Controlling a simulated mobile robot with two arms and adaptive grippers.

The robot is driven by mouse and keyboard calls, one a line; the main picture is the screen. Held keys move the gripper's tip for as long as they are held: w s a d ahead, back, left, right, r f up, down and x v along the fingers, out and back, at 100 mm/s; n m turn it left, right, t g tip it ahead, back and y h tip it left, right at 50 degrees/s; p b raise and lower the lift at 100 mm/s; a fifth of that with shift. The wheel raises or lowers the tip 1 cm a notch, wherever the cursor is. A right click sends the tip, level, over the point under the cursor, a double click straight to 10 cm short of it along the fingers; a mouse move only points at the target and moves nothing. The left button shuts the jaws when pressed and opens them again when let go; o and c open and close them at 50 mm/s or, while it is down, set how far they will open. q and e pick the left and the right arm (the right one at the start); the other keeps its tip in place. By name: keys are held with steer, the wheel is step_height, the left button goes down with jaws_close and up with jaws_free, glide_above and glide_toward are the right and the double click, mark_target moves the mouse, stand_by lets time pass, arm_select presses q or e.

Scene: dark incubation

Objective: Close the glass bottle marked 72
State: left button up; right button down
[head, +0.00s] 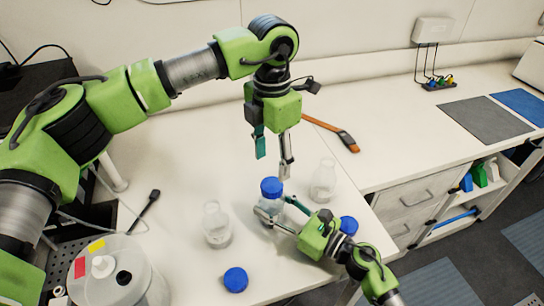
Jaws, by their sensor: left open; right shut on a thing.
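A glass bottle (268,214) stands on the white bench with a blue cap (271,187) on its mouth. I cannot tell how tightly the cap sits. My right gripper (276,206) is shut on this bottle's body from the lower right. My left gripper (273,165) is open and empty, pointing down just above the blue cap. Two other glass bottles without caps stand close by, one on the left (216,226) and one on the right (323,180). No marking 72 is readable on any bottle.
Loose blue caps lie on the bench, one at the front (236,279) and one behind my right wrist (348,226). A large white container (115,275) stands at lower left. An orange-handled tool (332,131) lies toward the back. Grey and blue mats (485,120) lie at right.

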mark_target(272, 184)
arm_select(q)
steer(key=shift+n, duration=0.4)
steer(key=shift+f, duration=3.95)
steer(key=c, duration=1.1)
steer(key=o, duration=1.3)
steer(key=shift+r, duration=0.1)
step_height(272, 184, up, 12)
steer(key=shift+f, duration=0.1)
